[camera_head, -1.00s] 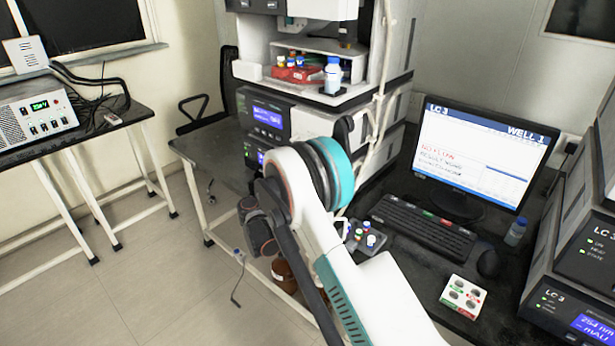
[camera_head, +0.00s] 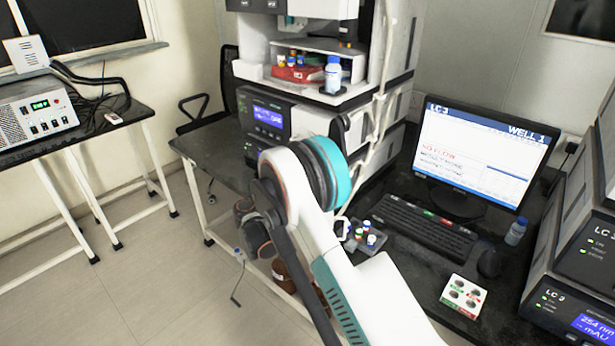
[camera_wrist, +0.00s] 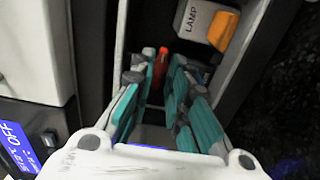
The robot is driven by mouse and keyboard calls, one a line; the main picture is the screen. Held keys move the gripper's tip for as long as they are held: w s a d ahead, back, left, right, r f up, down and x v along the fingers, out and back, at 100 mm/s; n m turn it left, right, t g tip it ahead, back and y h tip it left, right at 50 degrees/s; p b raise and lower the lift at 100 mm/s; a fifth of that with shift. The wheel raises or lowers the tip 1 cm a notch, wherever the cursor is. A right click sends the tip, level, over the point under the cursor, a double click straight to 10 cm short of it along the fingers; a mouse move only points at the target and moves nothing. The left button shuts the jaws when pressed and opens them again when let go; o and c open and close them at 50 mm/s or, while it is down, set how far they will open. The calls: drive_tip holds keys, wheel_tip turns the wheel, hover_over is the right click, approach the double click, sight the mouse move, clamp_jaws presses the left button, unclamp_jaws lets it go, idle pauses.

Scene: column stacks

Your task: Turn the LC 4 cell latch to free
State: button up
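In the wrist view, a slim red-orange lever (camera_wrist: 160,66) stands inside a narrow open bay; it looks like the cell latch, but no LC 4 label is readable. My gripper (camera_wrist: 163,80) reaches into this bay with its teal fingers apart, one on each side of the lever's line. I cannot tell whether either finger touches it. A grey block marked LAMP (camera_wrist: 195,18) with an orange tab (camera_wrist: 223,30) sits at the upper right of the bay. In the head view my own arm hides the fingertips and the bay.
The bay's pale side wall (camera_wrist: 240,50) is close to my right finger. A blue display (camera_wrist: 18,150) reading OFF is at lower left. In the head view, the instrument stack (camera_head: 265,115) stands behind my arm; a monitor (camera_head: 475,155) and keyboard (camera_head: 420,222) are to the right.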

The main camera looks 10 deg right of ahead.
drive_tip(key=v, duration=1)
drive_tip(key=shift+s+a, duration=0.15)
drive_tip(key=shift+a, duration=0.1)
